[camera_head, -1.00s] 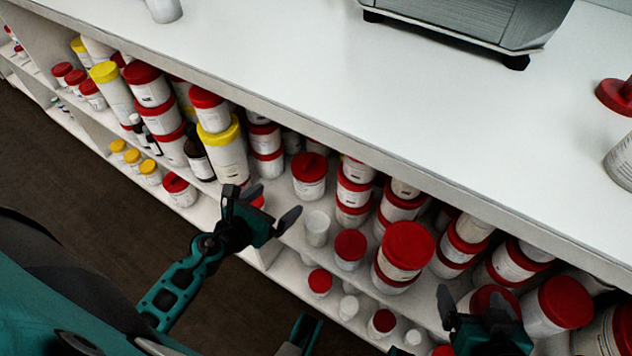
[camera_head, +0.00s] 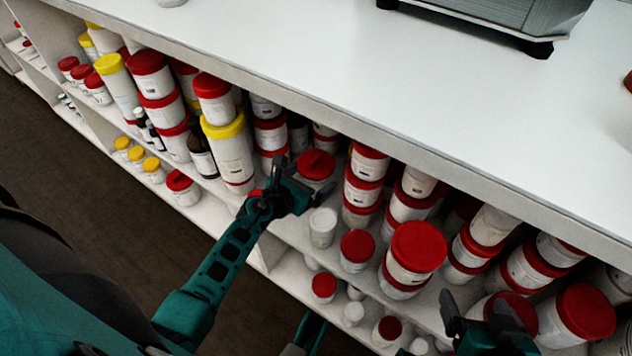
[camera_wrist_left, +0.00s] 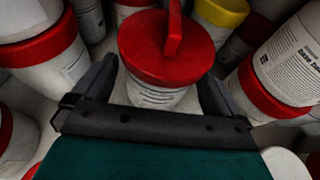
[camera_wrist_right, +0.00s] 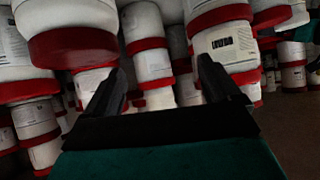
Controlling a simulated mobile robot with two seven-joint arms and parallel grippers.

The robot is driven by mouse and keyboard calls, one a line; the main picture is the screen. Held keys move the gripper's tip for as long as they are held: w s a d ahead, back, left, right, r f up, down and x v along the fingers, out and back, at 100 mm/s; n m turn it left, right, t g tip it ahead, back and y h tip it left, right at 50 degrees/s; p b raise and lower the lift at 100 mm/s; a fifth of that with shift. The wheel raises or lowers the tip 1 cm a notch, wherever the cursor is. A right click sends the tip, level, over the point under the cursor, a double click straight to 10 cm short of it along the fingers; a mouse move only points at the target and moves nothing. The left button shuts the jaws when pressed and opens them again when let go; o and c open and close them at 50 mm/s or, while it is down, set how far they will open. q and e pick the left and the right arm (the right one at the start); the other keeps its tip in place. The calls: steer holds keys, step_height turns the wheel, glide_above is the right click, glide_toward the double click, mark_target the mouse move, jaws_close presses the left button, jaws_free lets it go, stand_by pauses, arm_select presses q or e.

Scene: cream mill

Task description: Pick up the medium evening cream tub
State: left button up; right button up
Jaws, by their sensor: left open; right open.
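A white tub with a red lid (camera_head: 317,167) stands on the shelf in front of my left gripper (camera_head: 306,182). In the left wrist view this tub (camera_wrist_left: 160,97) has a raised red bar on its lid and sits between the open fingers (camera_wrist_left: 158,82). Its label is too small to read, so I cannot tell if it is the medium evening cream tub. The fingers do not visibly grip it. My right gripper (camera_head: 476,310) is open and empty beside the lower right tubs; stacked red-lidded tubs (camera_wrist_right: 225,45) are ahead of it.
The shelves hold several crowded red-lidded tubs (camera_head: 418,250). A yellow-lidded tub (camera_head: 230,150) stands left of the left gripper, and a small white cup (camera_head: 322,228) is just below it. The white counter top (camera_head: 330,60) overhangs the shelf, with a grey machine (camera_head: 490,12) on it.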

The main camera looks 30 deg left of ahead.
arm_select(q)
steer(key=shift+w+f, duration=0.15)
steer(key=shift+w, duration=0.15)
steer(key=shift+c, duration=0.3)
steer(key=c, duration=1)
steer(key=shift+c, duration=0.4)
steer(key=shift+r, duration=0.2)
